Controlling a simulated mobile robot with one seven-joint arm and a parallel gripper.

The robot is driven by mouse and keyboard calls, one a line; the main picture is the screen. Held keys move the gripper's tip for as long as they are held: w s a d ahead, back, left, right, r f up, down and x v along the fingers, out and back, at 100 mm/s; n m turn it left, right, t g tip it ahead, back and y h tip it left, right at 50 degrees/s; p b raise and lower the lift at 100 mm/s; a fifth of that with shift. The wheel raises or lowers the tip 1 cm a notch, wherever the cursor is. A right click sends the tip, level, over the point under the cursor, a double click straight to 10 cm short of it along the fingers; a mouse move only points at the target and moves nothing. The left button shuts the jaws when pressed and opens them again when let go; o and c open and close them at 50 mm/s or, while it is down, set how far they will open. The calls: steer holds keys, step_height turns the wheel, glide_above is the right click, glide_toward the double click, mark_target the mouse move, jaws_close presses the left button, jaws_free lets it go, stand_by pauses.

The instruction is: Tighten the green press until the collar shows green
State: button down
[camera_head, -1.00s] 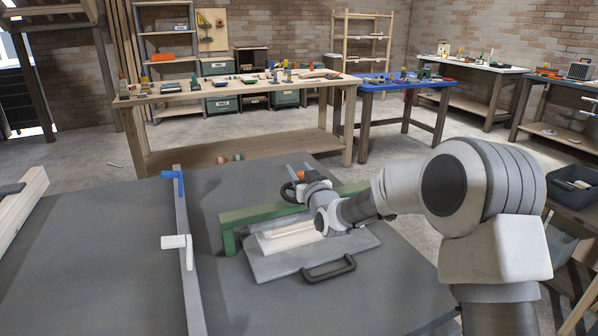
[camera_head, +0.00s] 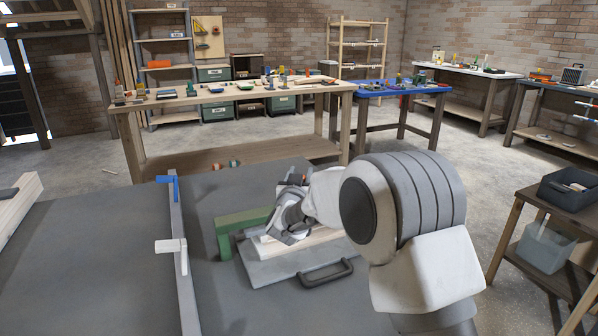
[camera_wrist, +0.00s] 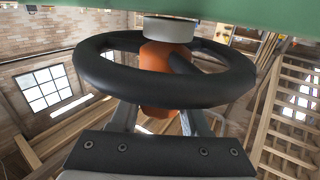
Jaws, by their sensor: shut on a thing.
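The green press (camera_head: 243,216) stands on the grey bench, its beam partly hidden behind my arm. In the wrist view its green beam (camera_wrist: 215,12) crosses the top. Below it are a pale grey collar (camera_wrist: 168,30), showing no green on its visible side, and a black handwheel (camera_wrist: 95,80) with an orange hub (camera_wrist: 158,95). My gripper (camera_wrist: 160,120) has a finger on each side of the orange hub and is shut on it. The exact contact is partly hidden by the wheel rim. In the head view my wrist covers the wheel.
A grey board with a black handle (camera_head: 326,274) and pale wood (camera_head: 268,246) lies under the press. A grey rail with a blue clamp (camera_head: 168,184) and a white clamp (camera_head: 172,246) runs along the left. Bare bench lies left of it. Bins (camera_head: 568,190) stand at the right.

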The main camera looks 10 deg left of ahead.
steer(key=shift+d+m+h, duration=0.1)
steer(key=shift+m+h, duration=0.3)
steer(key=shift+h, duration=0.2)
steer(key=shift+c, duration=1.9)
jaws_free()
steer(key=s+p, duration=0.2)
steer(key=s, duration=1.5)
steer(key=shift+s+d, duration=0.2)
steer(key=shift+d, duration=0.1)
